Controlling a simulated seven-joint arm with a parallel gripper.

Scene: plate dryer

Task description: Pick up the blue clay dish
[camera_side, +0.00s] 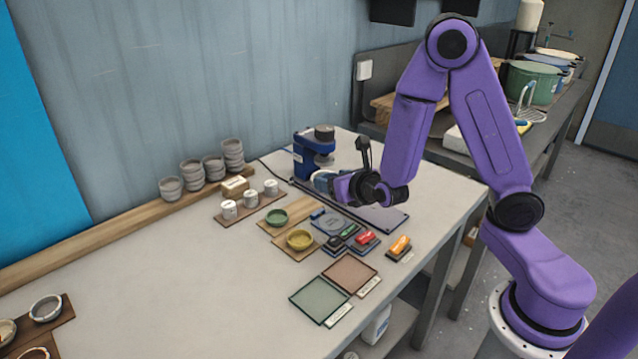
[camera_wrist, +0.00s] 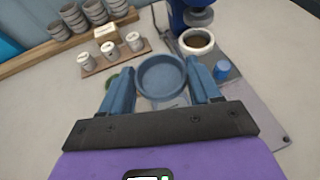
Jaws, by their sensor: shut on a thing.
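The blue clay dish (camera_wrist: 162,77) is a round, shallow, empty bowl. In the wrist view it sits between the two blue fingers of my gripper (camera_wrist: 160,70), which is shut on it from left and right. In the side view my gripper (camera_side: 331,183) is over the back right part of the table, by the blue machine. Its wrist hides much of the fingers and dish there. I cannot tell how far the dish is above the surface. A green dish (camera_side: 277,217) and a yellow dish (camera_side: 300,239) rest on wooden boards to the left.
The blue machine (camera_side: 314,154) stands at the back. Three labelled white jars (camera_side: 250,199) stand on a board, with stacked grey cups (camera_side: 190,172) behind. Coloured stampers (camera_side: 364,238) and two flat square trays (camera_side: 319,299) lie toward the front. The table's left middle is clear.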

